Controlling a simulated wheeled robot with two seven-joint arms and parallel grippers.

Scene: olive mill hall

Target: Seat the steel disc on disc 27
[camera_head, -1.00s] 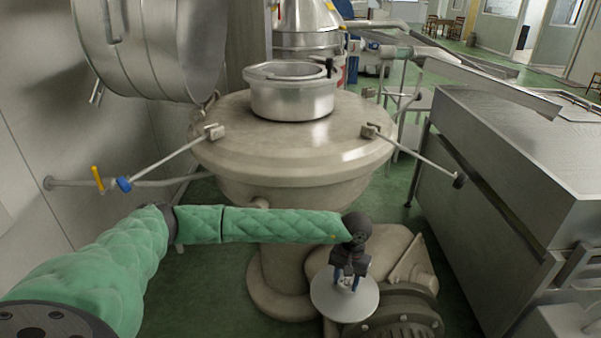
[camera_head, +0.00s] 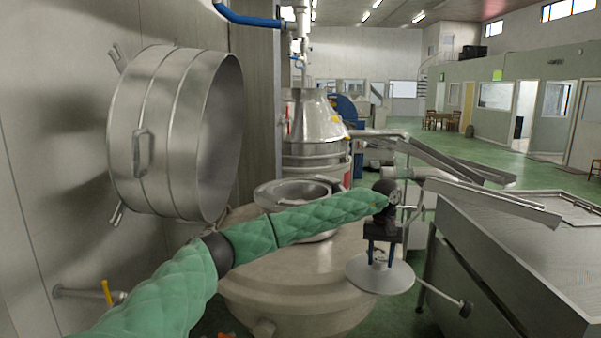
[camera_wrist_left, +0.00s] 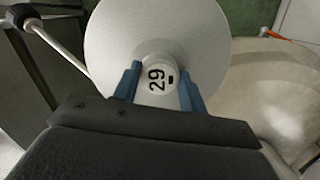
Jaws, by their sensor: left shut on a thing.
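The steel disc (camera_head: 372,279) is a round, pale metal plate with a hub on top. My left gripper (camera_head: 379,256) is shut on this hub and holds the disc in the air, in front of the right side of the beige vat. In the left wrist view, the blue fingers of the gripper (camera_wrist_left: 157,80) sit on both sides of the hub, which is marked 29, and the disc (camera_wrist_left: 160,25) spreads out beyond them. I cannot make out a disc marked 27 in either view. My right gripper is not in view.
The beige vat (camera_head: 300,285) carries a round steel pot (camera_head: 268,192), partly hidden behind my green left arm. A large steel drum (camera_head: 165,140) is at the left. A steel cabinet (camera_head: 510,265) stands at the right, with green floor beyond.

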